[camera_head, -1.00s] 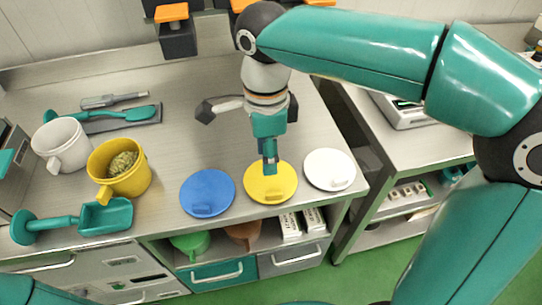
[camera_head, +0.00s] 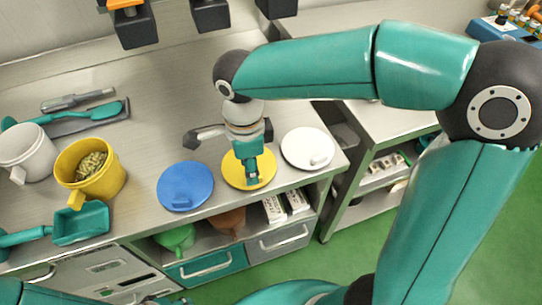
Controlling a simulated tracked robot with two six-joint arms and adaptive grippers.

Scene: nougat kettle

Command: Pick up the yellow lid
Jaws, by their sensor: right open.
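The yellow lid (camera_head: 232,171) lies flat near the front edge of the steel worktop, between a blue lid (camera_head: 177,190) and a white lid (camera_head: 303,146). My right gripper (camera_head: 252,178) points down over the yellow lid, with its teal fingers at the lid's knob. The fingers hide the knob and the lid's middle, and I cannot tell whether they touch it. My right gripper is open. My left gripper is not in view.
A yellow mug (camera_head: 108,187) with lumpy contents, a white mug (camera_head: 28,148) and a teal scoop (camera_head: 82,224) stand to the left. A teal spatula (camera_head: 95,112) lies behind them. A gap separates the worktop from the right-hand bench (camera_head: 395,125).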

